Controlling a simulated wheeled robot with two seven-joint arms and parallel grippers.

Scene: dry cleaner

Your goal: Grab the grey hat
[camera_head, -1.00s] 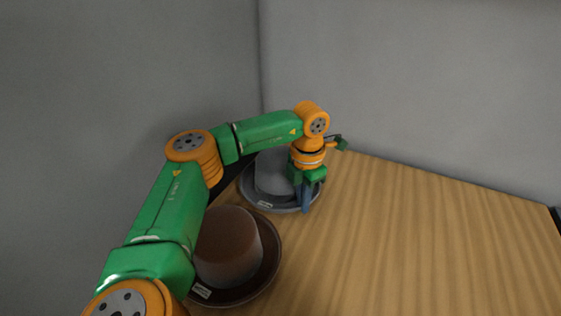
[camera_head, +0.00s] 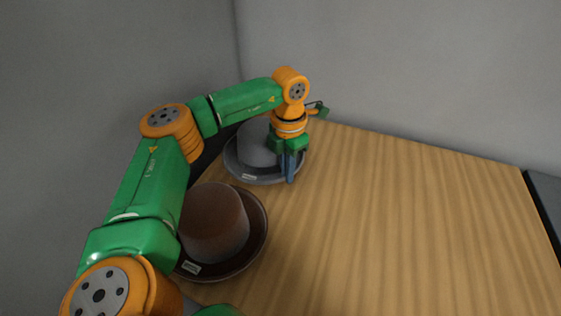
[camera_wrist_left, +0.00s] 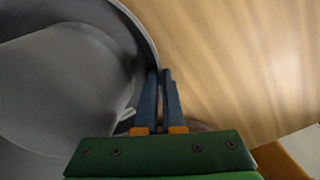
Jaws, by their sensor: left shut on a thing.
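The grey hat (camera_head: 256,152) lies brim down on the wooden table, near the back left corner by the walls. It has a small white tag at the front of its brim. My left gripper (camera_head: 289,178) points down at the right side of the hat, shut on its brim. In the left wrist view the hat (camera_wrist_left: 60,75) fills the left side, and the blue fingers (camera_wrist_left: 163,85) pinch the brim edge. My arm hides part of the crown. My right gripper is not in view.
A brown hat (camera_head: 217,222) with a white tag sits in front of the grey one, partly behind my left arm. Grey walls stand close at the left and back. The table (camera_head: 400,220) is bare to the right, with a dark edge at far right.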

